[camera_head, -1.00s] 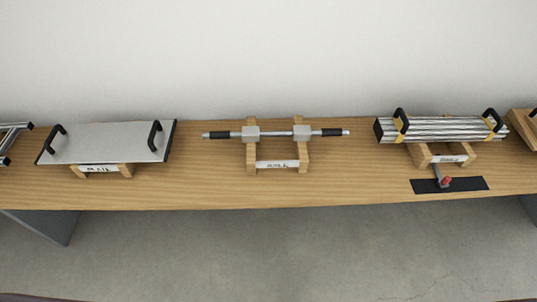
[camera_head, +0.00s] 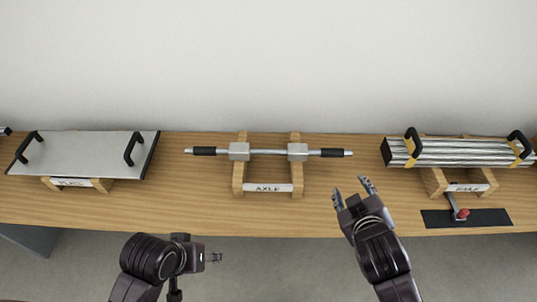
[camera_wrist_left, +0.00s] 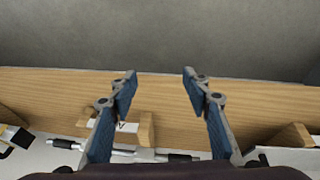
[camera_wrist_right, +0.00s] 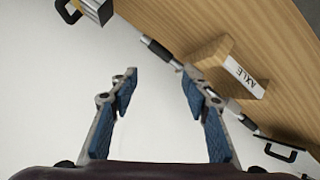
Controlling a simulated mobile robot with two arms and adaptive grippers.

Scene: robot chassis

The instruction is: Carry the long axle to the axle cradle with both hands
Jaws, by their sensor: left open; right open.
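The long axle (camera_head: 269,152) is a silver bar with black grips near both ends and two grey blocks. It rests level in the wooden axle cradle (camera_head: 239,184), which has a label reading AXLE. My right gripper (camera_head: 352,190) is open and empty, in front of the axle's right end and apart from it. My left gripper (camera_head: 217,257) is in front of the bench edge, well short of the axle, and open in its wrist view (camera_wrist_left: 160,75). The axle also shows at the bottom of the left wrist view (camera_wrist_left: 125,153) and beyond the fingers in the right wrist view (camera_wrist_right: 162,52).
A grey plate with black handles (camera_head: 85,153) lies on a stand at left. A bundle of silver rails (camera_head: 460,152) sits on a stand at right, above a red-knobbed lever (camera_head: 462,213) on a black strip. The bench (camera_head: 330,215) is clear between the stands.

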